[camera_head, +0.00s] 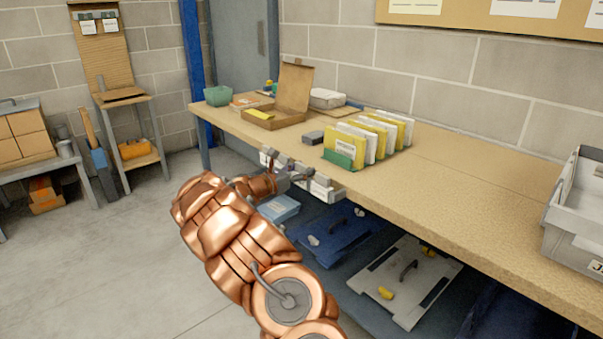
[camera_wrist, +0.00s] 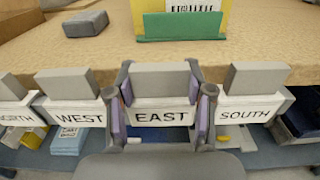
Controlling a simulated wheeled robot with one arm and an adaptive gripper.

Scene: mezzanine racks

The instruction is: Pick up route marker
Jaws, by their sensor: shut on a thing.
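Several white route markers with grey tops sit along the front edge of the workbench. In the wrist view they read NORTH (camera_wrist: 17,113), WEST (camera_wrist: 75,113), EAST (camera_wrist: 161,118) and SOUTH (camera_wrist: 250,106). My gripper (camera_wrist: 160,105) has its two purple-padded fingers on either side of the EAST marker and is shut on it. The EAST marker is still in line with its neighbours at the bench edge. In the head view my gripper (camera_head: 284,177) is at the bench's front edge, partly covering the row of markers.
The workbench (camera_head: 470,185) carries yellow and white cards in a green holder (camera_head: 345,160), a small grey block (camera_head: 313,138), an open cardboard box (camera_head: 280,113) and a grey bin (camera_head: 575,225). Blue (camera_head: 335,235) and white (camera_head: 385,300) panels with handles lie below.

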